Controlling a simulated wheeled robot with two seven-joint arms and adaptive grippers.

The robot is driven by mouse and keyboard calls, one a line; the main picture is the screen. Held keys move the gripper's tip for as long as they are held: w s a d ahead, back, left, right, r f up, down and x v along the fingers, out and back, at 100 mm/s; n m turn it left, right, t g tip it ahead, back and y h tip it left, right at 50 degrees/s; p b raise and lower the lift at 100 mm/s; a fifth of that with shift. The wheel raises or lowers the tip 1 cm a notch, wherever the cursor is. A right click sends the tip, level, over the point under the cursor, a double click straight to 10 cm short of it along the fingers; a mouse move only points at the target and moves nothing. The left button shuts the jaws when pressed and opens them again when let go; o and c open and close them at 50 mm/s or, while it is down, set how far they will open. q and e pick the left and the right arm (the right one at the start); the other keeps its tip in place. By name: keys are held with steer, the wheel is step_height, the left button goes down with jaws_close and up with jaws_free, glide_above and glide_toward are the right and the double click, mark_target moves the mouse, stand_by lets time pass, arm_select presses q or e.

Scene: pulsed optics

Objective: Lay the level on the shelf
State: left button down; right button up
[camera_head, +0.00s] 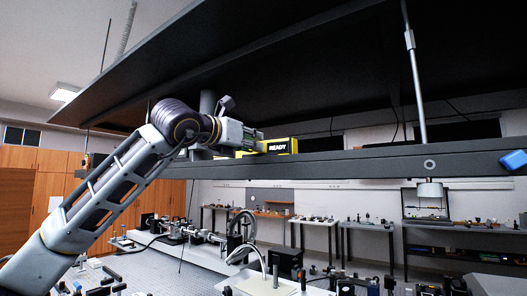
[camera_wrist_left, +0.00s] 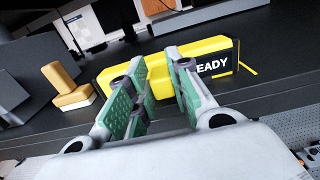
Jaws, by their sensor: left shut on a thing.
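The level appears as a yellow bar (camera_wrist_left: 160,88) between the green-padded fingers of my left gripper (camera_wrist_left: 160,95) in the left wrist view. The left gripper is shut on it, and the fingers hide part of its middle. A black face reading READY shows at the right end of the yellow shape; I cannot tell if it is part of the level or a separate box behind. In the head view my left gripper (camera_head: 252,143) is at the shelf (camera_head: 350,163), with the yellow READY piece (camera_head: 280,147) just right of it. Contact between level and shelf is unclear. My right gripper is out of view.
The shelf hangs on rods, one (camera_head: 415,85) at the right, with a dark panel (camera_head: 300,60) overhead. A blue object (camera_head: 514,160) is at its right end. A small yellow-tan object (camera_wrist_left: 66,88) stands left of the fingers. An optics bench (camera_head: 190,258) lies below.

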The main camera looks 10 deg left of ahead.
arm_select(q)
steer(key=shift+r, duration=0.15)
step_height(320, 180, up, 6)
steer(key=p, duration=0.3)
steer(key=shift+p, duration=0.4)
stand_by(0.4)
steer(key=shift+f, duration=0.2)
